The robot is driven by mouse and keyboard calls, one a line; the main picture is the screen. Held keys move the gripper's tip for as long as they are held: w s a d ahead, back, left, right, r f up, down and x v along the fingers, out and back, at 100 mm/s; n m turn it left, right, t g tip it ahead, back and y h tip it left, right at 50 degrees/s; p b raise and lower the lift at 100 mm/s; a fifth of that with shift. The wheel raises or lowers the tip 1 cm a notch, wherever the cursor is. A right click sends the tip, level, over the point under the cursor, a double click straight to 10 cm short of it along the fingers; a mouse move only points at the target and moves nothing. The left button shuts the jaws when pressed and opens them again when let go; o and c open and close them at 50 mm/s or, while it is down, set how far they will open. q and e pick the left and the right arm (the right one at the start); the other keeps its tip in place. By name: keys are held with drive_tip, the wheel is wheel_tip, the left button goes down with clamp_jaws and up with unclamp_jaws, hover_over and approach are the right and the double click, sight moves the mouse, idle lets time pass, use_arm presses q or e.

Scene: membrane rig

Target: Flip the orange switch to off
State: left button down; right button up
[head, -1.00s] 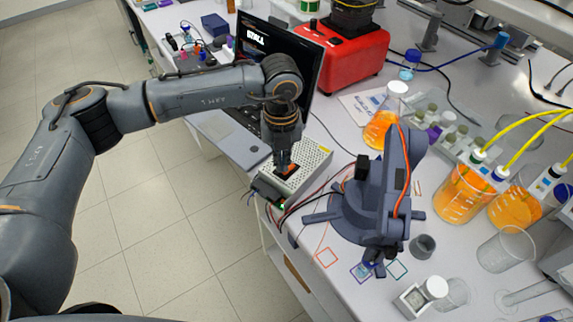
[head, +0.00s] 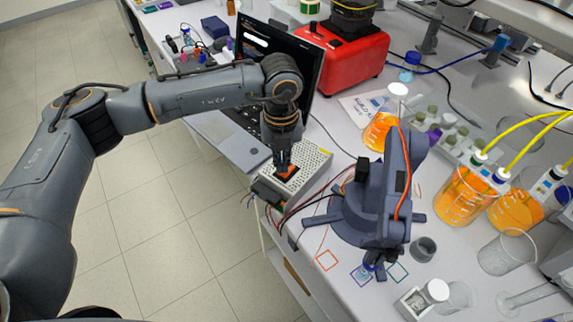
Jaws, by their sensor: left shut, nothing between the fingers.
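The orange switch (head: 288,172) sits on the top of a white perforated power supply box (head: 312,163) at the bench's left edge. My left gripper (head: 283,165) points down with its fingers closed right at the switch and holds nothing. The fingers cover part of the switch, so its tilt is hard to tell. Whether the fingertips touch it is also unclear. My right gripper is not in view.
A laptop (head: 240,140) stands open behind my left gripper. A small blue-grey desktop arm (head: 365,215) stands right of the box, with cables between them. Beakers of orange liquid (head: 462,197) and a red device (head: 352,62) stand farther right and back.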

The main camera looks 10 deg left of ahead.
use_arm(q)
drive_tip(key=shift+r+p, duration=1.1)
drive_tip(key=shift+r, duration=1.8)
drive_tip(key=shift+s, duration=0.1)
drive_tip(key=shift+f, duration=0.1)
